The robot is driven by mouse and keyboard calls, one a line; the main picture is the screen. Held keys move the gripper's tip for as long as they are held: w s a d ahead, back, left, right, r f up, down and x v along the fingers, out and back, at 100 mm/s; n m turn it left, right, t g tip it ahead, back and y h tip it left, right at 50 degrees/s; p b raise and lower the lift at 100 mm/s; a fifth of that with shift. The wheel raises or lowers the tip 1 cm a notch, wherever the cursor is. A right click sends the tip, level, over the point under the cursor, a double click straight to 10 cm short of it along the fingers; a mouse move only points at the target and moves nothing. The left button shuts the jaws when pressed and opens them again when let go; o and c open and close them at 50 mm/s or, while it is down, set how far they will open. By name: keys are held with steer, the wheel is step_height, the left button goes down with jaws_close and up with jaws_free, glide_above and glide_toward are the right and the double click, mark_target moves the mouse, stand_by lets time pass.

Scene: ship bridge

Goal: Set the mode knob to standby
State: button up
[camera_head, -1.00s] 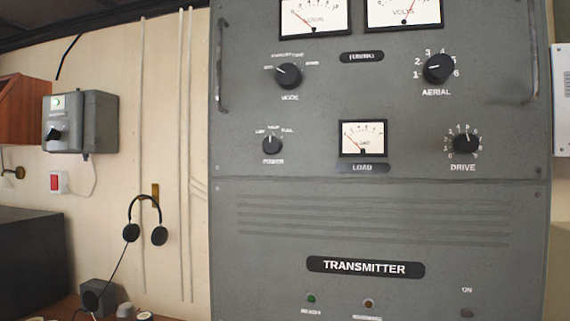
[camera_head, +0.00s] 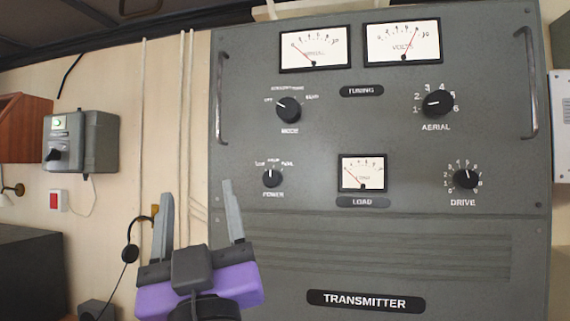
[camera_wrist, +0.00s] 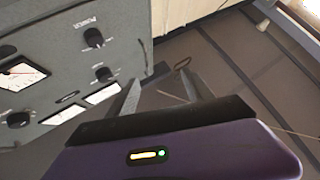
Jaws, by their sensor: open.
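The mode knob (camera_head: 288,109) is a round black knob at the upper left of the grey transmitter panel, with small labels around its top. Its white pointer line points up and left; the labels are too blurred to read surely. It also shows in the wrist view (camera_wrist: 104,74), left of the fingers. My gripper (camera_head: 198,189), purple with two grey fingers, is open and empty. In the head view it is below and left of the mode knob, apart from it. The fingers also show in the wrist view (camera_wrist: 158,88), touching nothing that I can see.
The power knob (camera_head: 272,177) is below the mode knob, and the aerial knob (camera_head: 437,103) is to the right. A metal handle (camera_head: 222,98) stands out at the panel's left edge. Headphones (camera_head: 131,253) hang on the wall behind my gripper.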

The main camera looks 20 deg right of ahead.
mark_target(287, 111)
steer(key=s+d+r+m+g+h, duration=0.15)
steer(key=d+r+m+h, duration=0.25)
steer(key=r+m+h, duration=0.7)
steer(key=w+d+r+g+p, duration=0.1)
steer(key=w+d+g, duration=0.1)
steer(key=d, duration=0.1)
steer(key=w+d+r+g+p, duration=0.1)
steer(key=w+d+g, duration=0.1)
steer(key=d, duration=0.1)
steer(key=w+d+n+g+h+p, duration=0.1)
steer(key=w+d+g, duration=0.1)
steer(key=d, duration=0.1)
steer(key=shift+w+d+r+g+p, duration=0.15)
steer(key=shift+r+g+p, duration=0.1)
steer(key=shift+r+p, duration=0.15)
steer(key=shift+w+d+r, duration=0.15)
steer(key=shift+w+d, duration=0.2)
steer(key=shift+w, duration=0.25)
steer(key=shift+c, duration=0.4)
jaws_close()
